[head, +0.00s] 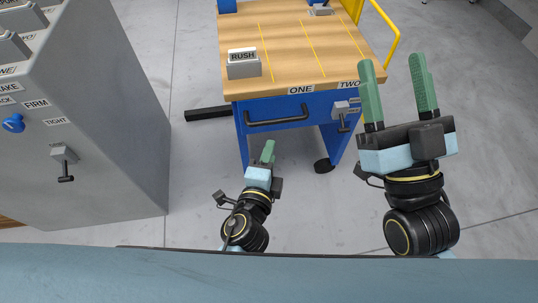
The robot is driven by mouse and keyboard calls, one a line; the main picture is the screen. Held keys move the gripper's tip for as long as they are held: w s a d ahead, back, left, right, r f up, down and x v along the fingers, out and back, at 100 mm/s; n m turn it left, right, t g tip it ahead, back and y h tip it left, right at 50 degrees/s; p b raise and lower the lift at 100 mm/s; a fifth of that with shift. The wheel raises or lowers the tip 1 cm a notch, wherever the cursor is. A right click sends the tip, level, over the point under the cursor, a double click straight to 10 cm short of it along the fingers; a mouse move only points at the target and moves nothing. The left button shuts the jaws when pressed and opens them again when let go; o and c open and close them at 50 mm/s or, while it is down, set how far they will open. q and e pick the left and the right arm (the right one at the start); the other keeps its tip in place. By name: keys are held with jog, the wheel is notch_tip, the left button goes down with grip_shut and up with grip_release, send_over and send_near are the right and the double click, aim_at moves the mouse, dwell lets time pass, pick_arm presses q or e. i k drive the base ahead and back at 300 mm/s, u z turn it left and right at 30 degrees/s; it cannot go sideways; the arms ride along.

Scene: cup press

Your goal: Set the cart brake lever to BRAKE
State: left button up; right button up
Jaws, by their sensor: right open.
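The cart (285,78) has a wooden top and a blue body. A grey lever unit (341,108) is mounted at the right of its front face, with a dark-tipped handle (343,127) pointing down. Small labels beside the unit are too small to read. My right gripper (392,63) is open and empty, with its two green fingers wide apart, to the right of the lever and apart from it. My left gripper (268,150) is in front of the cart, left of the lever. Its fingers are seen nearly edge-on, so its opening is unclear.
A grey cabinet (110,130) stands at the left, with a blue knob (14,123) and another lever (64,160). A RUSH block (243,64) stands on the cart top. The cart has a dark front handle (277,119) and a yellow rail (391,28).

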aim_at(344, 129)
jog(key=k, duration=1)
